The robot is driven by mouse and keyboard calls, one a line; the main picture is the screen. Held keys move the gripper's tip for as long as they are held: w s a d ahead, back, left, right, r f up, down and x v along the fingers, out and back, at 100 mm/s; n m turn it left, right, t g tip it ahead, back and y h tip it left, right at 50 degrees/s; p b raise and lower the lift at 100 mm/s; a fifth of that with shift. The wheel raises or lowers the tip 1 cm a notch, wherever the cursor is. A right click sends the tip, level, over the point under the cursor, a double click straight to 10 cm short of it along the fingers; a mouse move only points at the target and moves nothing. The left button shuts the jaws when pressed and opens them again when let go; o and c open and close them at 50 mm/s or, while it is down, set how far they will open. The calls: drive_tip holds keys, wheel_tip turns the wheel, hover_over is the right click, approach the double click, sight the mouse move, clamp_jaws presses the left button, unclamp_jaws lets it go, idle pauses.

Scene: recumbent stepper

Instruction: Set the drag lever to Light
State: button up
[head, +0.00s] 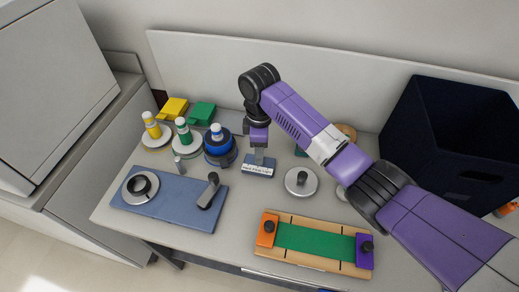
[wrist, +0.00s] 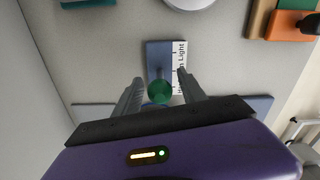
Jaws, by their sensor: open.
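The drag lever's small blue base (head: 258,171) stands in the middle of the table, with a white label strip along its near side. In the wrist view the base (wrist: 160,58) is larger; "Light" is readable at the label's upper end and the rest is partly hidden. The lever's round green knob (wrist: 160,91) appears away from the Light end, over the lower part of the base. My gripper (head: 259,158) points down over the base. In the wrist view my gripper (wrist: 160,90) is open, its fingers on either side of the knob, with gaps visible.
A silver disc with a dark knob (head: 301,181) stands just right of the base. A blue round stand (head: 219,152) is to the left, and a blue mat (head: 160,205) front left. A wooden board (head: 315,244) lies in front. A dark bin (head: 445,140) stands at right.

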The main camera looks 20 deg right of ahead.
drive_tip(key=shift+f, duration=0.35)
clamp_jaws()
idle(1.2)
